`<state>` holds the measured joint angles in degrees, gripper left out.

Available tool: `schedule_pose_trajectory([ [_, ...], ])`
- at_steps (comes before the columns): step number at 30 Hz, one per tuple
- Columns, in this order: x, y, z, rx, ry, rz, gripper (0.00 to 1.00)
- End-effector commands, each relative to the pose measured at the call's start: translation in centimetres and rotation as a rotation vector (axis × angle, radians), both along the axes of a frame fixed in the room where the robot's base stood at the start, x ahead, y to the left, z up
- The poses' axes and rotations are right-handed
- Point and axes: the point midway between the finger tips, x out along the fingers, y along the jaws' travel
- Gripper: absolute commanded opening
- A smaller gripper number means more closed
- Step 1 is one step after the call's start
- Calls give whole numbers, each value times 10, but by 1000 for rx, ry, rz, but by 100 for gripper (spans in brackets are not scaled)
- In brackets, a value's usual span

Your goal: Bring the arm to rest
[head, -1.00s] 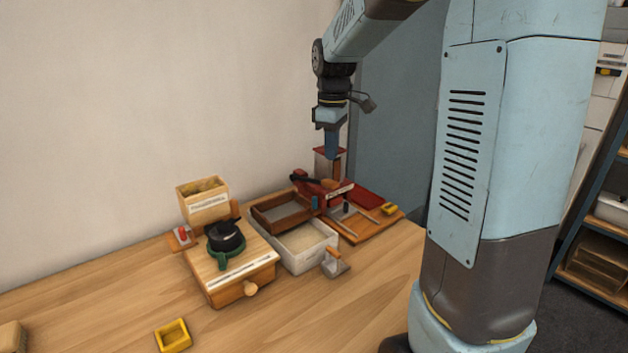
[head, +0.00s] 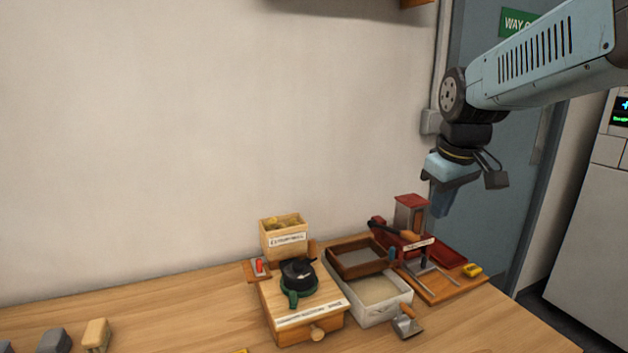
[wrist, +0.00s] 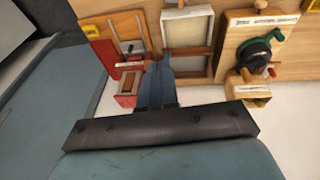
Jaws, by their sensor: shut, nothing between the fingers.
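My gripper (head: 441,206) is at the right in the head view, pointing down. It is shut and empty, above and a little to the right of the red-topped box (head: 411,214). In the wrist view my gripper (wrist: 158,66) shows as closed blue fingers at the centre, with the table's objects beyond it. My arm reaches in from the upper right of the head view.
The wooden table holds a box with a black-and-green device (head: 298,276), a pale tray (head: 368,309), a brown wooden frame (head: 346,262), a metal scoop (head: 407,323) and a small yellow block (head: 472,270). A wall stands behind, a blue door (head: 510,150) at the right.

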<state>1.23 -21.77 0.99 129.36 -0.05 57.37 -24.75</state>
Motion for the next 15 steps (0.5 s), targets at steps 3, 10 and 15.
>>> schedule_pose_trajectory([
  [3, -25, 0, 2, 23, -48, -76, 0],
  [10, -67, 1, 0, 80, -133, -225, 0],
  [15, -93, 1, -5, 125, -187, -321, 0],
])
